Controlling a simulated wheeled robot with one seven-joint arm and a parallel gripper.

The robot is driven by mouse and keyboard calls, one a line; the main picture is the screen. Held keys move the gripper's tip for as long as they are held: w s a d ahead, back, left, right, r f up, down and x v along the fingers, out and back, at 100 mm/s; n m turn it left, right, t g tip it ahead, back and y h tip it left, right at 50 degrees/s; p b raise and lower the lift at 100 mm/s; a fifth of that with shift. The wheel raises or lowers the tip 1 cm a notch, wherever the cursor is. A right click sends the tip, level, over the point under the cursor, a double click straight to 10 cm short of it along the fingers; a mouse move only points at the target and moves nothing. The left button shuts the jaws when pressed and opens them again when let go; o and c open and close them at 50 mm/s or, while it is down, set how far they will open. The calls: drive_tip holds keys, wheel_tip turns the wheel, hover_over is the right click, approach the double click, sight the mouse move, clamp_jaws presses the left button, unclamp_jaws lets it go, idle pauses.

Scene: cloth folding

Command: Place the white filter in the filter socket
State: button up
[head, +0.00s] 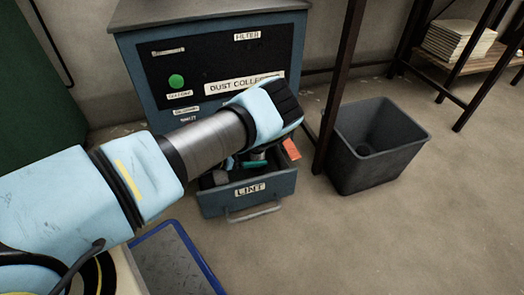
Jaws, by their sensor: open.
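My arm reaches from the lower left to the front of a blue-grey dust collector (208,88). My gripper (254,157) points down over its pulled-out drawer labelled LINT (246,192). It is open, but the wrist hides most of its fingers. I cannot make out a white filter; it may be hidden behind my arm or out of view. A FILTER label (247,36) is on the upper right of the black front panel. I cannot make out a socket there.
Small dark, green and orange (291,148) items show at the drawer. A dark grey bin (378,150) stands to the right, beyond a dark post (336,85). A shelf with stacked paper (459,41) is at upper right. A blue-rimmed tray (172,262) is at lower left. The right floor is clear.

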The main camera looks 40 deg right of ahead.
drive_tip(key=p+v, duration=0.2)
drive_tip(key=v, duration=0.5)
drive_tip(key=shift+a+r+p, duration=0.15)
drive_tip(key=shift+a+p, duration=0.15)
drive_tip(key=shift+a, duration=0.05)
